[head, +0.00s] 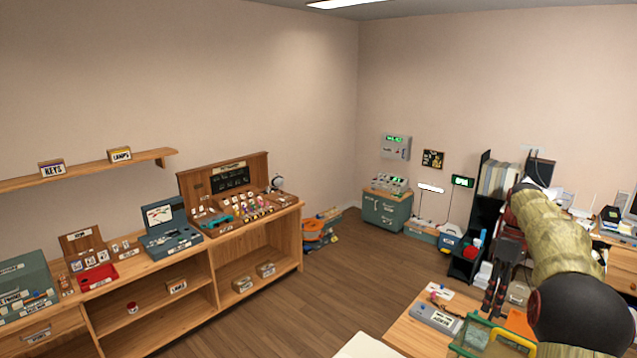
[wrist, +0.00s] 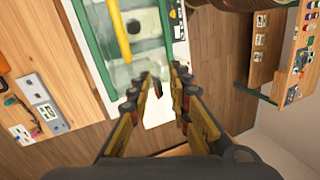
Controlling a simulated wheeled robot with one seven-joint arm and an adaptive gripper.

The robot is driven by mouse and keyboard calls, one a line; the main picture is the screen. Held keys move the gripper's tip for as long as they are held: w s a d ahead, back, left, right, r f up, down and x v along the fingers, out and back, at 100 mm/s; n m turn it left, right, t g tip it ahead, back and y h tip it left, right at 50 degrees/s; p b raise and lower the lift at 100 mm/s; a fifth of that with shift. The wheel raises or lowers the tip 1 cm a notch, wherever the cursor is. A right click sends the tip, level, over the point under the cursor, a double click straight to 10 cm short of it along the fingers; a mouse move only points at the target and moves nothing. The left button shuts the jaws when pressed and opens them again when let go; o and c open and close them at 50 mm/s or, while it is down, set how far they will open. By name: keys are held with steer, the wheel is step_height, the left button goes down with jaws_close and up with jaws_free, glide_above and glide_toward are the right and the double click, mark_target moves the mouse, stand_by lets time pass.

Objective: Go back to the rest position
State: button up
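My arm reaches in from the right in the head view, with my gripper (head: 492,308) hanging fingers down over the near wooden table (head: 405,333). In the wrist view my gripper (wrist: 164,80) has its two dark, yellow-sided fingers apart, with a gap between the tips. Nothing is held between them. Beyond the tips lies a green-framed clear case with a yellow handle (wrist: 119,30); the fingers look apart from it, though the exact distance is unclear.
A grey device (head: 437,318) sits on the near table beside the case. A black shelf rack (head: 478,240) stands behind my gripper. A wooden shelf unit (head: 205,262) with several boxes lines the left wall. Wooden floor (head: 345,275) between them is clear.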

steer(key=s+a+f+m+t+h+b, duration=0.1)
steer(key=s+a+f+m+t+b, duration=0.1)
steer(key=s+a+b, duration=0.65)
steer(key=s+a+f+m+t+h+b, duration=0.1)
steer(key=s+a+f+m+t+b, duration=0.15)
steer(key=s+a+b, duration=0.6)
steer(key=s+a+f+m+t+b, duration=0.1)
steer(key=s+a+f+t+b, duration=0.1)
steer(key=s+a+f+b, duration=0.2)
steer(key=s+a+f+m+t+b, duration=0.1)
steer(key=s+a+f+b, duration=0.3)
steer(key=f, duration=1.2)
steer(key=s+a, duration=0.3)
steer(key=s, duration=0.3)
steer(key=shift+s+m+t+b, duration=0.25)
steer(key=shift+m+t+b, duration=0.05)
steer(key=shift+m+t, duration=0.05)
